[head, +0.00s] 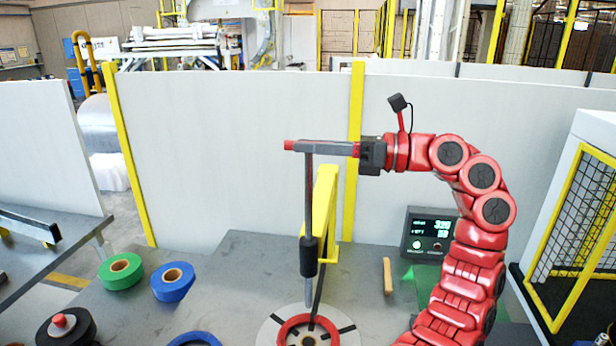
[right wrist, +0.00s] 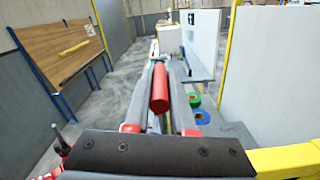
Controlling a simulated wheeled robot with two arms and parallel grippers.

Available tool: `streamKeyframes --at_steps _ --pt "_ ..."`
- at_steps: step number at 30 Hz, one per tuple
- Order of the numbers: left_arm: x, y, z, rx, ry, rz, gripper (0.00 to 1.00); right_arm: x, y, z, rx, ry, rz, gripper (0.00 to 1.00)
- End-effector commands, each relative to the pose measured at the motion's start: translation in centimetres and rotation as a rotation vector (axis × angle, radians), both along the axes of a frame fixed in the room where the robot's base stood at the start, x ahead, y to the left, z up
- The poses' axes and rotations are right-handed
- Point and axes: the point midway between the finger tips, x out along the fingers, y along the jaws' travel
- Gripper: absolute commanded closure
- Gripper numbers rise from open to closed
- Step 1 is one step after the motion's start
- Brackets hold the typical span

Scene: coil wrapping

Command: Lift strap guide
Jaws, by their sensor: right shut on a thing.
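The strap guide (head: 308,200) is a thin grey upright rod with a black sleeve (head: 309,257) low on it. It stands over the middle of the red ring (head: 293,331) on a round pale base. Its red handle lies lengthwise between my right gripper's long grey fingers; the red end (head: 289,145) sticks out at the left, and the handle (right wrist: 160,88) shows in the right wrist view. My right gripper (head: 303,147) is shut on it, level, pointing left. Whether the rod's lower end touches the base is unclear. My left gripper is not in view.
A yellow bracket (head: 325,215) stands just behind the rod. Green (head: 120,271) and blue (head: 172,281) rolls lie on the table at left, with a black red-topped roll (head: 65,327) nearer. A display box (head: 428,234) stands at right. White panels close off the back.

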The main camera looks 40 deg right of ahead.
Motion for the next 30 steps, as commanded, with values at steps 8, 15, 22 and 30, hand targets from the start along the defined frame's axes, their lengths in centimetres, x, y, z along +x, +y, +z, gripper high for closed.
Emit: streamKeyframes --at_steps 8,15,22,30 --pt "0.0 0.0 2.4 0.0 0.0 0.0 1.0 0.0 0.1 4.7 0.002 -0.003 0.002 1.0" --pt "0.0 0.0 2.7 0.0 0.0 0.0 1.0 0.0 0.1 5.4 -0.001 -0.001 0.002 1.0" --pt "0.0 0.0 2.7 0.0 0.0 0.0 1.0 0.0 0.0 5.5 0.001 -0.004 0.0 1.0" --pt "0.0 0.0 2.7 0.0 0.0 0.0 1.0 0.0 0.0 5.4 0.0 -0.003 0.0 0.48"
